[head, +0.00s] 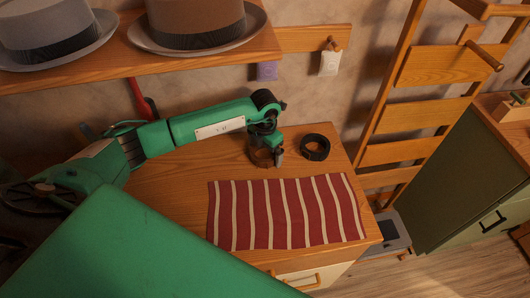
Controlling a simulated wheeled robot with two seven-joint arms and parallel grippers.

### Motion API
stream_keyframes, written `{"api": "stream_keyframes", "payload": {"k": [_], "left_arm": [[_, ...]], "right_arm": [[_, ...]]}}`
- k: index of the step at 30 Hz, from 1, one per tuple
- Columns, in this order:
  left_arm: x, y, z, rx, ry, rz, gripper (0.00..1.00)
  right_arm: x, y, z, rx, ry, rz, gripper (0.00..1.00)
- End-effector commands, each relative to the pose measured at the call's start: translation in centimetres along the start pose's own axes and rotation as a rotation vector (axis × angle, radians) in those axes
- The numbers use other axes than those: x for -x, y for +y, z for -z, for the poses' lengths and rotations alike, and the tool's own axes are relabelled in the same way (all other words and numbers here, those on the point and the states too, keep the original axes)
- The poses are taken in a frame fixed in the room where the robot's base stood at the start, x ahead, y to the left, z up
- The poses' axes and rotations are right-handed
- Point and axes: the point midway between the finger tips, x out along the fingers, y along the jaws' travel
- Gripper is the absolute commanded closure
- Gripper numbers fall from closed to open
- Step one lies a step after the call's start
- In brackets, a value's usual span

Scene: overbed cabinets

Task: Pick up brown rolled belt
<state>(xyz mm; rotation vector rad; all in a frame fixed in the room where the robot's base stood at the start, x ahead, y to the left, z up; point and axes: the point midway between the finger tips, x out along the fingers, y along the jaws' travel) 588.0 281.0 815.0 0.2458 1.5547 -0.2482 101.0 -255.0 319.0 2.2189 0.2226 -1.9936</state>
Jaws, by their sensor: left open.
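The brown rolled belt (262,158) lies on the wooden cabinet top, partly hidden by my left gripper. My left gripper (267,157) points down over the belt with its fingers apart, one near each side of it. I cannot tell whether the fingers touch the belt. A black rolled belt (315,147) lies just to the right, apart from the gripper. My right gripper is not in view.
A red and white striped cloth (285,212) lies on the cabinet top (160,190) in front of the belts. A wooden shelf (130,62) with a grey hat (50,28) and a brown hat (195,22) overhangs the back. A wooden ladder-like rack (405,110) stands at right.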

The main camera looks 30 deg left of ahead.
Motion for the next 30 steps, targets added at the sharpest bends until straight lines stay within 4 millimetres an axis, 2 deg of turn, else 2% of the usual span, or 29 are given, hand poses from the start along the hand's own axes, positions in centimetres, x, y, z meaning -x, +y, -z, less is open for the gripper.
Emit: {"api": "stream_keyframes", "payload": {"k": [2, 8, 22, 30], "left_arm": [[0.0, 0.0, 0.0, 0.0, 0.0, 0.0, 0.0], [0.0, 0.0, 0.0, 0.0, 0.0, 0.0, 0.36], [0.6, -0.3, 0.2, -0.002, 0.0, -0.002, 0.36], [5.3, -0.2, 0.1, -0.001, -0.004, -0.003, 0.36]], "right_arm": [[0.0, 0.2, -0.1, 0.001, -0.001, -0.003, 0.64], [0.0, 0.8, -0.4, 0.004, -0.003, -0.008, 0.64], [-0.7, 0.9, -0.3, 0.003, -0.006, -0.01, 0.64], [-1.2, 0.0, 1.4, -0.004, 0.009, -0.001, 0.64]]}}
